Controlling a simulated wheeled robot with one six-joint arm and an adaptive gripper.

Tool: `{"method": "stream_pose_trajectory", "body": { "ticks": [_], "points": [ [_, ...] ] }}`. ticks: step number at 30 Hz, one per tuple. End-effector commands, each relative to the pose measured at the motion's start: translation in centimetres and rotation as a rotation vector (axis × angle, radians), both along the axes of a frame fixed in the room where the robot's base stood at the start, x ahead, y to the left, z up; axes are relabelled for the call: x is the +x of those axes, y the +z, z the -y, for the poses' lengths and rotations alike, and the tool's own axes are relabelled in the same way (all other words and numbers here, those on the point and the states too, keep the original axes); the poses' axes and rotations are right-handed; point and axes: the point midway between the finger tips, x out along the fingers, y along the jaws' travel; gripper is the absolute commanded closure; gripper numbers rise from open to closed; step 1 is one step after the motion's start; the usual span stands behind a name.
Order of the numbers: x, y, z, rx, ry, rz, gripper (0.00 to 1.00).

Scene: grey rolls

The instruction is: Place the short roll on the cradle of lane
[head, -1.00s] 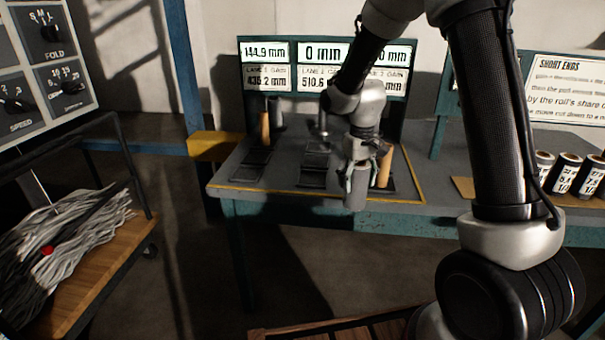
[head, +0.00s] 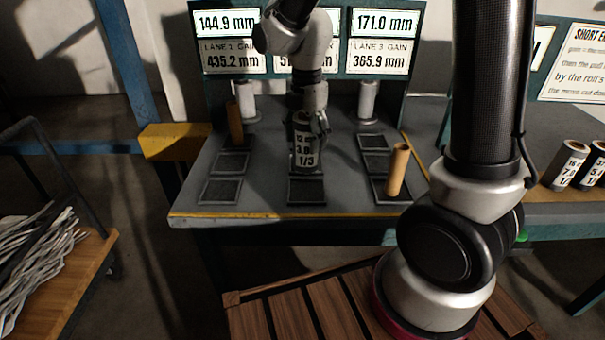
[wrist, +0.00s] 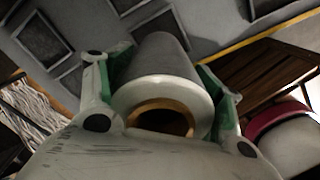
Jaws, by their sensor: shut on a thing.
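My gripper (head: 309,122) is shut on a short grey roll (head: 304,158), held upright over the middle lane of the table. The roll's white label reads "1/3", with smaller print above. In the wrist view the roll (wrist: 162,84) sits between the green-padded fingers, its brown core facing the camera. The middle lane's front cradle pad (head: 306,191) is bare, just in front of and below the roll. The roll hides the pads behind it, and I cannot tell whether it touches one.
Brown cores stand in the left lane (head: 235,122) and right lane (head: 397,170). Grey rolls stand at the back left (head: 244,98) and back right (head: 367,98). Display boards (head: 382,40) rise behind. Labelled rolls (head: 567,165) stand on the right-hand table. A cart with grey strands (head: 38,250) is at left.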

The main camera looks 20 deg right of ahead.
Motion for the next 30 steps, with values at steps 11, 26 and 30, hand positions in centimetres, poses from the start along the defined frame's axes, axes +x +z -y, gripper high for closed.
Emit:
{"method": "stream_pose_trajectory", "body": {
  "ticks": [11,26,30],
  "points": [
    [-0.1,-5.8,0.1,-0.002,-0.002,-0.004,0.67],
    [0.0,-8.4,0.0,0.000,-0.003,0.000,0.67],
    [0.0,-8.5,0.0,0.000,-0.003,-0.001,0.19]
  ]
}}
